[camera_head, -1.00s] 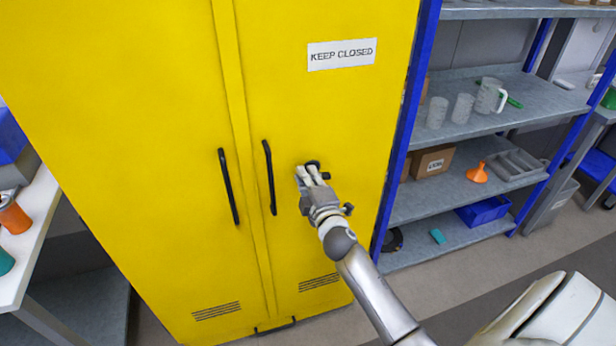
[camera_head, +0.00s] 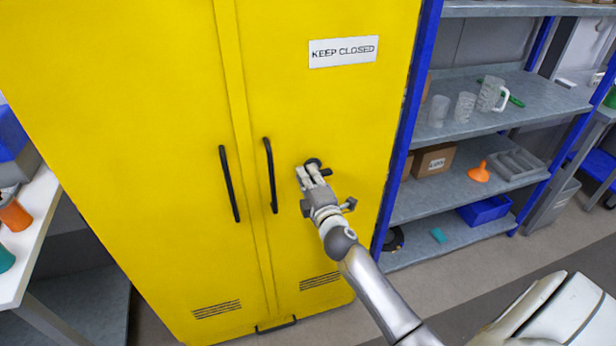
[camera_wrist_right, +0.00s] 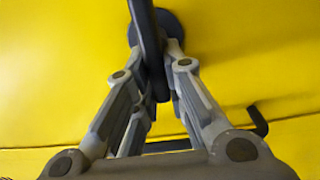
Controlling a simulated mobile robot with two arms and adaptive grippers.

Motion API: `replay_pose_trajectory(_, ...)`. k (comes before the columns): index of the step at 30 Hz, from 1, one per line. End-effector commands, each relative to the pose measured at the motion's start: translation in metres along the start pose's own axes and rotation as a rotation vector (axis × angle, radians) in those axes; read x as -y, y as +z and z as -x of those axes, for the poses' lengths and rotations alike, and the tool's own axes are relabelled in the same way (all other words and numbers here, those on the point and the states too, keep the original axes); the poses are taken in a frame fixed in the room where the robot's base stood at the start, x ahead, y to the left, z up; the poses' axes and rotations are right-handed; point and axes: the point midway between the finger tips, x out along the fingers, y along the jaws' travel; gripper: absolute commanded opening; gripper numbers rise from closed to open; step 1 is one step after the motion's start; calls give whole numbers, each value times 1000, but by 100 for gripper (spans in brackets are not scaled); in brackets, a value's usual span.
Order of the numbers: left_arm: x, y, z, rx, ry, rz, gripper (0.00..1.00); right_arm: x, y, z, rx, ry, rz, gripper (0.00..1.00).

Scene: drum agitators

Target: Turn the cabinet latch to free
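The yellow cabinet (camera_head: 150,130) stands upright with both doors closed. Its black latch (camera_head: 313,162) is on the right door, to the right of the black door handles. In the right wrist view, the latch (camera_wrist_right: 148,40) shows as a lever on a round base, running between the fingers. My right gripper (camera_head: 308,172) is at the latch, its fingers drawn in on both sides of the lever; the exact finger contact is partly hidden. My left gripper is not in view.
Two long black door handles (camera_head: 229,184) (camera_head: 270,176) stand out to the left of the latch. A shelf rack with a blue post (camera_head: 408,130) stands close on the right, holding beakers and boxes. A white bench (camera_head: 30,235) is at left.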

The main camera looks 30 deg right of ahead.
Motion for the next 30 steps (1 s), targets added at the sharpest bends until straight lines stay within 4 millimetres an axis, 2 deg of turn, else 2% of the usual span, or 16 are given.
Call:
replay_pose_trajectory(1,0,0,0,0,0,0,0,1,0,0,0,-1,3,18)
replay_pose_trajectory(5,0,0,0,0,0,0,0,1,0,0,0,-1,1,34)
replay_pose_trajectory(17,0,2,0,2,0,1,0,1,0,6,0,-2,-1,34)
replay_pose_trajectory(20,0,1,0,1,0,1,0,2,0,19,-1,-2,-1,34)
replay_pose_trajectory(30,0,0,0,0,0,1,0,2,0,86,0,-4,-2,34)
